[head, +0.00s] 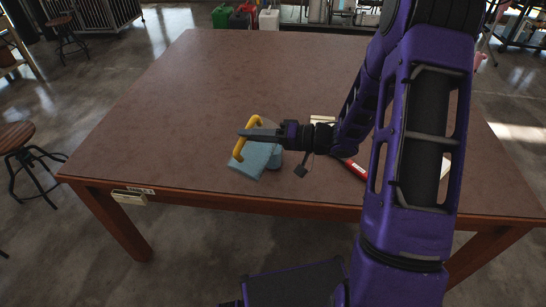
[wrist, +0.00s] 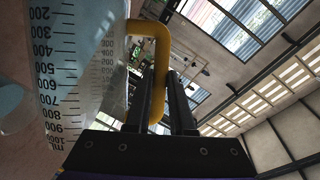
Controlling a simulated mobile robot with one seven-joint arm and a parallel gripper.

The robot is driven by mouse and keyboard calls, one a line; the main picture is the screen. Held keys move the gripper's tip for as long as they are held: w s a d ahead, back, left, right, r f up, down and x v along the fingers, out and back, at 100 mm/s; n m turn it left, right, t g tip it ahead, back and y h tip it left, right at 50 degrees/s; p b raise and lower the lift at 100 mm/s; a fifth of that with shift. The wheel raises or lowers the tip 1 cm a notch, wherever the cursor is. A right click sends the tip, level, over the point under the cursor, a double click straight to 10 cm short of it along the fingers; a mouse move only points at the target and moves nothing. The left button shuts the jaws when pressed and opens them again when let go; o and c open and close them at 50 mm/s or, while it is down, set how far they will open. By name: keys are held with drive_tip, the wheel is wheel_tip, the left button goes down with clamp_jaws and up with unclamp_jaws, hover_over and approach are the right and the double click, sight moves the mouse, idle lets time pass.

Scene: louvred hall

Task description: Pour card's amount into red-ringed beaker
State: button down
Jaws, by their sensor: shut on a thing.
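A pale blue jug (head: 256,163) with a yellow handle (head: 240,148) is at the near middle of the table. My gripper (head: 246,133) is shut on the handle. In the wrist view the yellow handle (wrist: 160,35) shows at the fingers (wrist: 166,80), beside a clear graduated wall (wrist: 70,65) with a ml scale to 1000. The jug looks tilted in the head view; I cannot tell whether it touches the table. I cannot make out the red-ringed beaker or a readable card; my arm hides part of the table.
A red object (head: 355,169) and a pale object (head: 322,119) are partly hidden behind my arm on the brown table (head: 180,100). The table's left and far parts are clear. Stools (head: 30,155) stand on the left. Cans (head: 244,14) stand beyond the far edge.

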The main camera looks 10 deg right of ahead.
sight(235, 150)
drive_tip(key=shift+s+a+f+n+b, duration=0.35)
drive_tip(key=shift+f+n, duration=0.1)
drive_tip(key=shift+f, duration=0.2)
drive_tip(key=shift+s+a+f+n+b, duration=0.25)
drive_tip(key=shift+s+f+n+b, duration=0.15)
drive_tip(key=shift+f, duration=0.2)
drive_tip(key=shift+w, duration=0.1)
drive_tip(key=shift+r, duration=0.1)
drive_tip(key=shift+a+r+h, duration=0.1)
drive_tip(key=shift+h, duration=0.3)
drive_tip(key=s+a+r+n, duration=0.1)
drive_tip(key=s+a+r+n+h, duration=0.1)
drive_tip(key=s+n, duration=0.1)
drive_tip(key=shift+s+a+t, duration=0.1)
drive_tip(key=shift+a+t, duration=0.1)
drive_tip(key=shift+t, duration=0.2)
drive_tip(key=shift+s+a+r+n, duration=0.3)
drive_tip(key=shift+s+r+n, duration=0.05)
drive_tip(key=shift+n, duration=0.3)
drive_tip(key=s+a+r+n+h+b, duration=0.1)
drive_tip(key=n+b, duration=0.1)
drive_tip(key=b, duration=0.2)
drive_tip(key=s+a+r+n+t+b, duration=0.1)
drive_tip(key=s+r+n+b, duration=0.1)
drive_tip(key=b, duration=0.2)
drive_tip(key=shift+a+r+t+h, duration=0.1)
drive_tip(key=shift+a+t+h, duration=0.2)
drive_tip(key=shift+h, duration=0.1)
